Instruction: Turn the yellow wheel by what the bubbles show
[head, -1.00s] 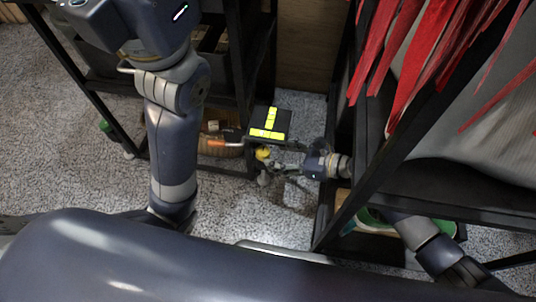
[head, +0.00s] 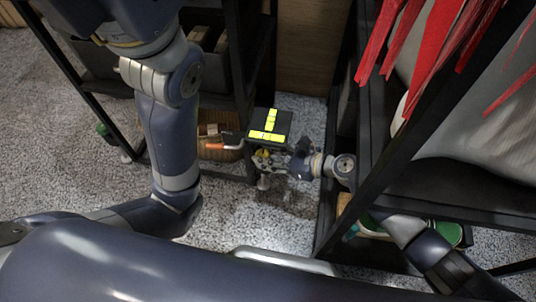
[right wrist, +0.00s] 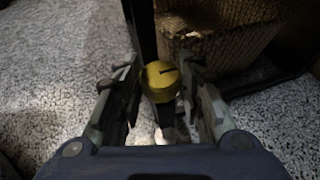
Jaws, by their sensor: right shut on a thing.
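The yellow wheel (right wrist: 159,84) is a round knob with a dark line on its face. It sits between the two fingers of my right gripper (right wrist: 156,88) in the right wrist view. In the head view the wheel (head: 262,154) is partly hidden by my right gripper (head: 263,160), which comes in from the right and is shut on it. Just above it is a black level plate (head: 284,118) with yellow-green vials (head: 270,134) in an L shape. The bubbles are too small to read. My left arm is at left; its gripper is not in view.
Black shelf frames stand left and right, with red strips (head: 440,50) hanging at upper right. Speckled carpet (head: 235,205) lies clear in front.

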